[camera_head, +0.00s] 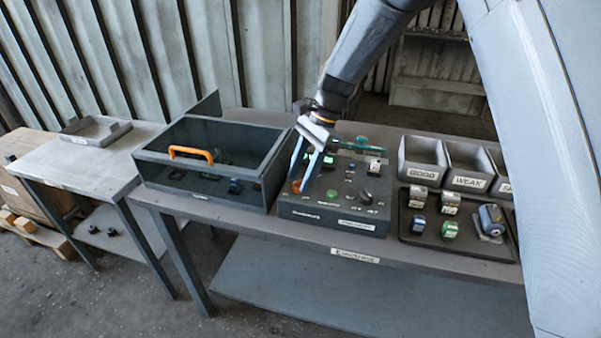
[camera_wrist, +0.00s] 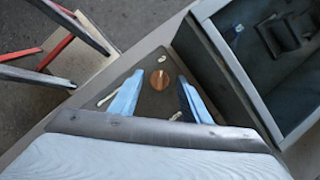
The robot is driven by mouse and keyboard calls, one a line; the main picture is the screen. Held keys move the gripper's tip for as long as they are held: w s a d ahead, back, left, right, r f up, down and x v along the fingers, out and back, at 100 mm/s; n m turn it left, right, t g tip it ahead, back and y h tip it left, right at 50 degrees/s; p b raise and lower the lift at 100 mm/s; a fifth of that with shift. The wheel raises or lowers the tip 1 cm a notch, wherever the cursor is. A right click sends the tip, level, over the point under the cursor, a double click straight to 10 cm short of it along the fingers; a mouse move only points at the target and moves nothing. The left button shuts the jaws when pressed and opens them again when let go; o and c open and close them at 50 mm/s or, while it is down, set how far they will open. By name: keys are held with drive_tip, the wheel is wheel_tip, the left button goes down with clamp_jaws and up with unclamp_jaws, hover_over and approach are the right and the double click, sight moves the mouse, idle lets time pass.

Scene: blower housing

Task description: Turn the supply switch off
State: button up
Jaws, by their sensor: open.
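A dark control box (camera_head: 330,208) on the table carries several knobs, sockets and small labels. A round copper-orange knob (camera_head: 296,187) sits near its front left corner; it also shows in the wrist view (camera_wrist: 160,80). I cannot read a label naming it as the supply switch, and its on or off setting cannot be told. My gripper (camera_head: 304,178) is over that corner, pointing down, with blue fingers. In the wrist view my gripper (camera_wrist: 160,76) is open, its fingers on either side of the knob with gaps. Contact cannot be told.
Right are grey bins marked GOOD (camera_head: 421,173) and WEAK (camera_head: 469,182), and a tray (camera_head: 455,240) with several small parts. A side table (camera_head: 85,160) stands left.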

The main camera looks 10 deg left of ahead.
drive_tip(key=shift+a+f, duration=0.1)
drive_tip(key=shift+f, duration=0.15)
drive_tip(key=c, duration=1)
